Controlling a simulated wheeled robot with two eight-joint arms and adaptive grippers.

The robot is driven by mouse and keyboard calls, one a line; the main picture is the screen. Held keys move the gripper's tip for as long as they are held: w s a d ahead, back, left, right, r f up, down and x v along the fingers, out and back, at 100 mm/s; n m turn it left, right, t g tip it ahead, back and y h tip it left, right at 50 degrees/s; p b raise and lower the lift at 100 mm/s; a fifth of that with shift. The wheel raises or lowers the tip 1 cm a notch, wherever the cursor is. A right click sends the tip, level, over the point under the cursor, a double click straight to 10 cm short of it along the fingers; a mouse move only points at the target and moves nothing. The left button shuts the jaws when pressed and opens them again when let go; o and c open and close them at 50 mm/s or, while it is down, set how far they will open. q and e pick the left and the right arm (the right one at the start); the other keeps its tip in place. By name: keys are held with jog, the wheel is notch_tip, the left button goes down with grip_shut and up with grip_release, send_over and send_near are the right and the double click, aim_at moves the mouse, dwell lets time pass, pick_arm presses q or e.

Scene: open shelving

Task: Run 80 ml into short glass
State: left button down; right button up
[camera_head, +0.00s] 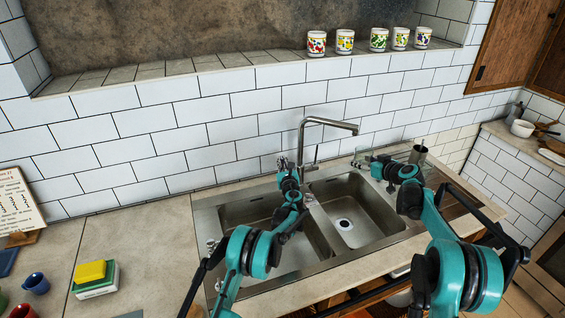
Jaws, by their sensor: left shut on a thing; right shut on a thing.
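A steel faucet (327,122) stands behind the double sink (207,217), its spout reaching right over the right basin. I see no water running from it. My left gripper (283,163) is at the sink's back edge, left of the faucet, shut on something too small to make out. My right gripper (372,161) is right of the spout, behind the right basin. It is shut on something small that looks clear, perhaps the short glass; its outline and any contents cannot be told. Both arms hide parts of the sink.
Several patterned cups (345,41) stand on the ledge above. A steel cup (417,156) is right of the sink. A yellow sponge (90,271), a blue mug (36,283) and a recipe board (17,203) are at the left. The counter between the sponge and sink is mostly clear.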

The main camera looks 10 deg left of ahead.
pick_arm(q)
jog(key=shift+s+d+f+m+t+y, duration=0.15)
jog(key=shift+s+d+t+y, duration=0.2)
jog(key=shift+t, duration=0.3)
jog(key=shift+s+d+m+t+y, duration=0.15)
jog(key=shift+s+t, duration=0.25)
jog(key=shift+t, duration=0.25)
jog(key=c, duration=1.6)
grip_release()
jog(key=v, duration=1.2)
jog(key=shift+f, duration=0.1)
